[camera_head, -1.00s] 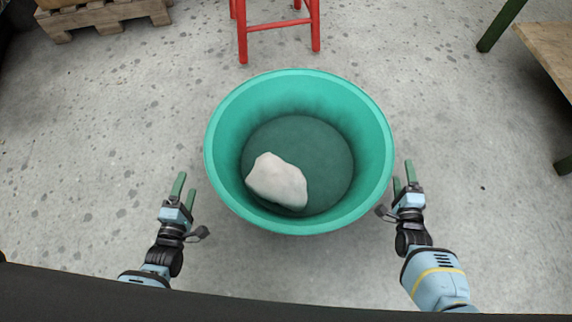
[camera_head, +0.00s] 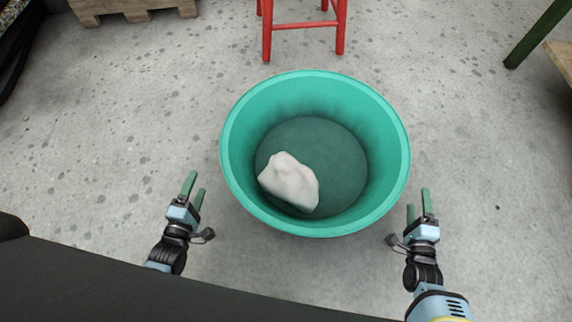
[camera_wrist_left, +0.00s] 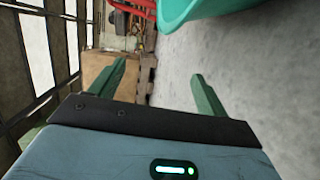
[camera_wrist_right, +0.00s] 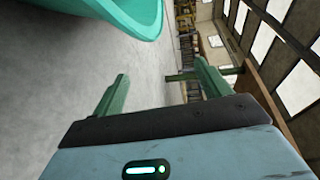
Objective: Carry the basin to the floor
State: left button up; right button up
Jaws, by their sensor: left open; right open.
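The teal basin (camera_head: 315,98) appears to stand upright on the grey floor in the middle of the head view. A pale, lumpy stone-like object (camera_head: 290,183) lies inside it, left of centre. My left gripper (camera_head: 196,184) is open and empty, left of the basin's rim and apart from it. My right gripper (camera_head: 419,203) is open and empty, just right of the rim, with a small gap showing. Part of the basin's side shows at the top of the left wrist view (camera_wrist_left: 195,10) and at the top left of the right wrist view (camera_wrist_right: 125,14).
A red stool (camera_head: 303,25) stands behind the basin. A wooden pallet (camera_head: 135,8) is at the far left. A table with a green leg (camera_head: 537,35) is at the upper right. A dark edge (camera_head: 150,290) crosses the bottom.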

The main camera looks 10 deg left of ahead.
jog(key=s, duration=0.7)
jog(key=shift+r, duration=0.4)
